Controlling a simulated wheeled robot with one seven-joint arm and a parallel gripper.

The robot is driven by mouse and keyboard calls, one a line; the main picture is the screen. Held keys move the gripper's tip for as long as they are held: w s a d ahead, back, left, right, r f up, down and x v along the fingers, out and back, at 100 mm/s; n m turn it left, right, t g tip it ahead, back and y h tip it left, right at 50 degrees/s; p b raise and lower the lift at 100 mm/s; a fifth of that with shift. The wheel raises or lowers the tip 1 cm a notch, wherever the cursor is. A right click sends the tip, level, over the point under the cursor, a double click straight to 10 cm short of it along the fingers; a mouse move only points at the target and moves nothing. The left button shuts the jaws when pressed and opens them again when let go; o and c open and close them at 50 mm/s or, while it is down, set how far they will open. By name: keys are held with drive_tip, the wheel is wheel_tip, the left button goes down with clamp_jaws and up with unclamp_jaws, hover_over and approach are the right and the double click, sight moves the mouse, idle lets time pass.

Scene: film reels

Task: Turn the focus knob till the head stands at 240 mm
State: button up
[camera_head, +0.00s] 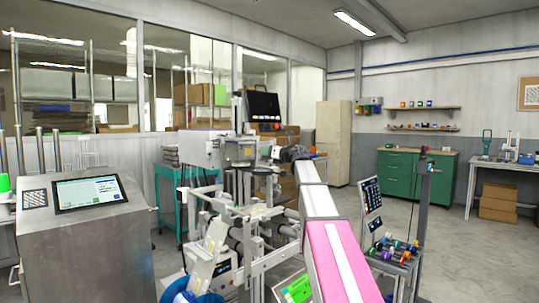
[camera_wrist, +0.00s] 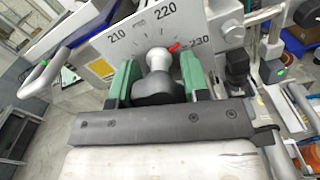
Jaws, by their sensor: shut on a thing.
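In the wrist view, the focus knob (camera_wrist: 158,61) stands in front of a pale scale plate (camera_wrist: 133,43) marked 210, 220 and 230. A red pointer (camera_wrist: 174,47) points between 220 and 230, nearer 230. My gripper (camera_wrist: 157,78) has a green finger on each side of the knob and is shut on it. A dark rounded part (camera_wrist: 155,90) sits between the fingers and hides part of the knob. No 240 mark is visible. In the head view, my arm reaches to the machine (camera_head: 240,153); the knob and scale are too small or hidden there.
A dark monitor (camera_head: 263,107) stands above the machine. A steel console with a lit screen (camera_head: 90,193) is at the left. A small stand with colored reels (camera_head: 395,253) is right of my arm. Open floor (camera_head: 450,235) lies further right, before a green cabinet (camera_head: 410,172).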

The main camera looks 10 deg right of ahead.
drive_tip(key=m, duration=0.3)
drive_tip(key=shift+s+m, duration=0.1)
drive_tip(key=shift+m, duration=0.3)
drive_tip(key=m, duration=0.4)
drive_tip(key=shift+a+f, duration=0.1)
drive_tip(key=shift+o, duration=0.3)
idle(0.5)
drive_tip(key=o, duration=0.9)
drive_tip(key=shift+d, duration=0.25)
drive_tip(key=shift+c, duration=0.2)
drive_tip(key=shift+s, duration=0.1)
drive_tip(key=v, duration=1)
drive_tip(key=shift+s+d, duration=0.15)
drive_tip(key=shift+s, duration=0.05)
